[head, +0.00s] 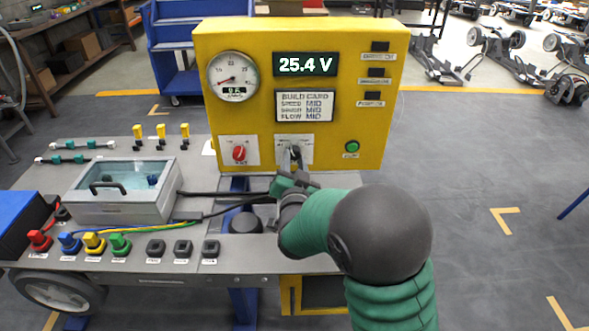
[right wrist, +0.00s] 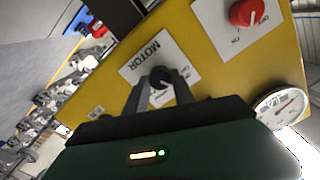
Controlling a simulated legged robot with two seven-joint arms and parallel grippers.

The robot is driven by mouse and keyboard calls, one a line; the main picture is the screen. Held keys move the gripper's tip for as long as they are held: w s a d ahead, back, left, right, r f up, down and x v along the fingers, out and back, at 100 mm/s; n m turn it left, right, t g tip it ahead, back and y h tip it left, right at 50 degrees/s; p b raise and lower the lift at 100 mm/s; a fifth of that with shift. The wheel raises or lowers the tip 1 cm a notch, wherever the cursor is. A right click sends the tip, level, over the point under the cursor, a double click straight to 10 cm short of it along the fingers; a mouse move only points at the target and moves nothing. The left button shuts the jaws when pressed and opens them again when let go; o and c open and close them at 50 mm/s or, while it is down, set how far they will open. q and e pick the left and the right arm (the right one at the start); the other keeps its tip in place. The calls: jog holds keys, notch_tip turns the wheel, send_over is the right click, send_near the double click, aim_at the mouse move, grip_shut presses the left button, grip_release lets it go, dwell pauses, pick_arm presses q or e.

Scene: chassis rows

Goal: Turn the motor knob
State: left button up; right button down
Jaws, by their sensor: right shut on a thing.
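The yellow control panel (head: 365,115) stands at the back of the bench. The dark motor knob (right wrist: 160,76) sits on a white plate marked MOTOR (right wrist: 138,62), low in the middle of the panel. My right gripper (head: 294,156) reaches up to it, with its fingers shut on the knob from either side. The fingers also show around the knob in the right wrist view (right wrist: 154,90). My left gripper is not in view.
A red knob (head: 239,153) sits left of the motor knob, and a green button (head: 352,146) to its right. The panel also has a round gauge (head: 233,76) and a display (head: 305,64) reading 25.4 V. A grey clear-lidded box (head: 140,210) stands on the bench (head: 185,277).

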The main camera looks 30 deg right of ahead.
jog(key=m+b, duration=0.6)
jog(key=shift+a+f, duration=0.15)
jog(key=shift+f, duration=0.25)
jog(key=shift+r+m+b, duration=0.2)
jog(key=shift+m+b, duration=1.4)
jog(key=shift+m, duration=0.3)
jog(key=c, duration=1.3)
grip_release()
jog(key=shift+w, duration=0.1)
jog(key=shift+c, duration=0.2)
jog(key=shift+o, duration=1.4)
jog(key=shift+w, duration=0.15)
jog(key=shift+r, duration=0.1)
